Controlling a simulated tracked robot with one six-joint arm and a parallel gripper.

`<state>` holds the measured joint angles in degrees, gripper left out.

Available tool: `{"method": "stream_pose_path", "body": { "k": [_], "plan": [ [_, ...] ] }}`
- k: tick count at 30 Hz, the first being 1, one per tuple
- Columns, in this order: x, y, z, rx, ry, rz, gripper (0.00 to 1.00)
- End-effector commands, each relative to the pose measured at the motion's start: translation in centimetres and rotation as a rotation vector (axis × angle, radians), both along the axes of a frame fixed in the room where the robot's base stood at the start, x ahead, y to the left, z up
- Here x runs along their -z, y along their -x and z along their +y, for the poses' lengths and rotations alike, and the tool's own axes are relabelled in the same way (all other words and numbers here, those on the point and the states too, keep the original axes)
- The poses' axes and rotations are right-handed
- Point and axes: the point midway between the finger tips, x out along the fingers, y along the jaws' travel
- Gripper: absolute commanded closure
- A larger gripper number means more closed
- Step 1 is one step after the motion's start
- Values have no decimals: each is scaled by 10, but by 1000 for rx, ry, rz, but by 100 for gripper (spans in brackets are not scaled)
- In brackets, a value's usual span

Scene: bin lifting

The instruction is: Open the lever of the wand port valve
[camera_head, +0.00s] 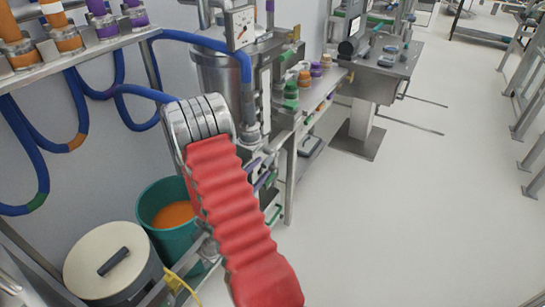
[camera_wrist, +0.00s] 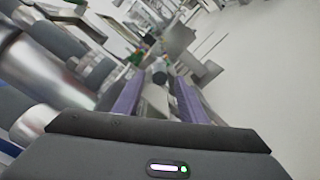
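A red ribbed piece (camera_head: 233,220) with a silver ringed end (camera_head: 200,120) runs through the middle of the head view. I cannot tell whether it is a valve lever or part of my own arm. No other lever can be made out clearly. In the wrist view, the two purple fingers of my gripper (camera_wrist: 157,98) stand apart. A grey metal part shows between or beyond them, and whether they touch it is unclear. My gripper cannot be made out in the head view.
A steel vessel (camera_head: 222,77) and a gauge (camera_head: 241,27) stand behind the ringed end. Blue hoses (camera_head: 75,100) hang below a left shelf of bottles. A teal bucket (camera_head: 157,212) and a lidded drum (camera_head: 115,270) stand lower left. The pale floor (camera_head: 430,200) at right is clear.

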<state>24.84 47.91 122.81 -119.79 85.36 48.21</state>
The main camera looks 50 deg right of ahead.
Motion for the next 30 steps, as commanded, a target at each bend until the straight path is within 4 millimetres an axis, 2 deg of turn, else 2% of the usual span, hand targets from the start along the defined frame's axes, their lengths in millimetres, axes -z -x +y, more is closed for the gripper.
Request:
{"method": "stream_pose_path", "body": {
  "k": [15, 21, 30],
  "plan": [
    [0, -6, -77, 2, 0, -1, 62],
    [0, -8, -88, 1, -1, 1, 62],
    [0, -8, -89, 0, 0, 0, 64]
  ]
}}
